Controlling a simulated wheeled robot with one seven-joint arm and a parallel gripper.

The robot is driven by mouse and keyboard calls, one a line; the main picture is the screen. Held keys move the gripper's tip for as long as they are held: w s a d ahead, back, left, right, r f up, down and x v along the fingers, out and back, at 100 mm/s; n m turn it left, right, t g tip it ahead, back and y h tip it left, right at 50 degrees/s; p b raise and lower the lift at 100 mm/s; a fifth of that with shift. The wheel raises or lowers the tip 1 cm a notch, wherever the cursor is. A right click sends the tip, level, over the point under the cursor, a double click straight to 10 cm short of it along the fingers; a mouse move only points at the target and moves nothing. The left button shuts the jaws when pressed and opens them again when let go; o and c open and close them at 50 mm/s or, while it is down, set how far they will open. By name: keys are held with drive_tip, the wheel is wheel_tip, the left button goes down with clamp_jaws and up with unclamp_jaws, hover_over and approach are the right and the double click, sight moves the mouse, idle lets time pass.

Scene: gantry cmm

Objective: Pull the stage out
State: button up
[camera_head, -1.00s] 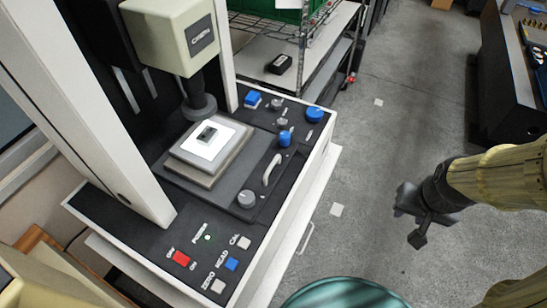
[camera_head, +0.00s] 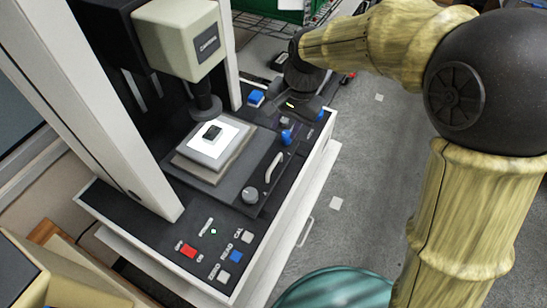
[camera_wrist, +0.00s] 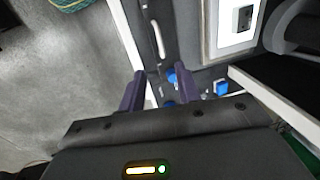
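The stage (camera_head: 250,166) is a dark flat plate on the measuring machine's bed, under the probe column. It bears a beige block with a white top and a small dark part (camera_head: 213,132). A pale curved handle (camera_head: 273,167) stands on the stage's front side; it also shows in the wrist view (camera_wrist: 158,40). My gripper (camera_head: 298,108) is over the right end of the bed, near the blue knobs and apart from the handle. In the wrist view its two dark purple fingers (camera_wrist: 160,75) are spread with nothing held between them. The fingertips are partly hard to see in the head view.
The cream probe head (camera_head: 178,40) hangs above the block, between white uprights. A button panel (camera_head: 213,250) lies at the front left. Grey floor (camera_head: 345,165) is open to the right.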

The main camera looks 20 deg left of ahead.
sight(273, 165)
drive_tip(key=shift+w+d, duration=0.1)
drive_tip(key=shift+d, duration=0.05)
drive_tip(key=shift+f, duration=0.1)
drive_tip(key=a+f+p, duration=0.1)
drive_tip(key=f, duration=0.4)
drive_tip(key=a+f, duration=0.1)
drive_tip(key=f, duration=0.4)
drive_tip(key=a+f+p, duration=0.1)
drive_tip(key=f, duration=0.4)
drive_tip(key=shift+w+f+p, duration=0.15)
drive_tip(key=shift+f+p, duration=0.2)
drive_tip(key=shift+f, duration=0.05)
drive_tip(key=shift+a+f, duration=0.15)
drive_tip(key=shift+f, duration=0.45)
clamp_jaws()
